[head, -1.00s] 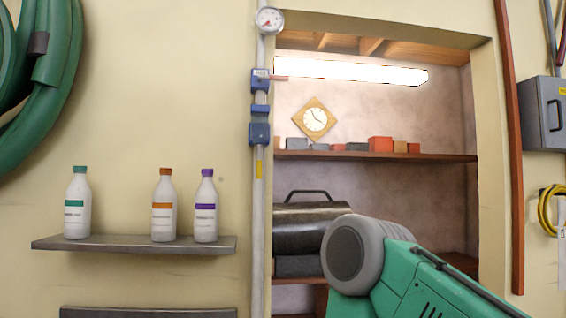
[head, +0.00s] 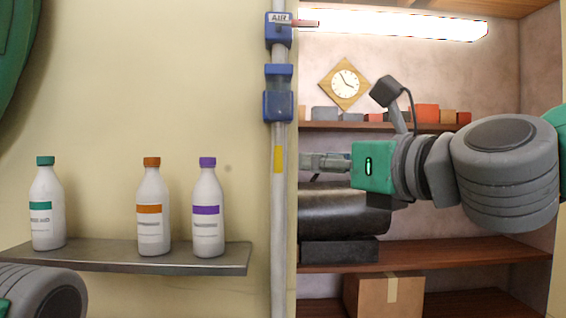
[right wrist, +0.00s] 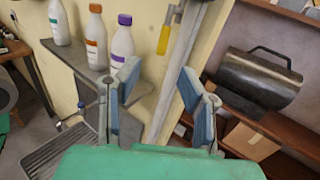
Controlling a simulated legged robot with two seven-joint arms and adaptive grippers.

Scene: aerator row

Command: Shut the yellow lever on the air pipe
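The air pipe (head: 279,215) runs upright on the wall, with a blue valve body (head: 278,95) and a label reading AIR. The yellow lever (head: 278,159) hangs straight down along the pipe below the blue body. It also shows in the right wrist view (right wrist: 164,38), beyond my fingers. My right gripper (head: 304,162) is just right of the pipe, level with the yellow lever. In the right wrist view my right gripper (right wrist: 160,88) is open and empty, with the pipe seen between its fingers. My left gripper is out of view.
Several bottles stand on a wall shelf (head: 180,258) left of the pipe. Right of it is an alcove with a dark metal case (head: 345,222), a clock (head: 344,84) and a cardboard box (head: 385,294).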

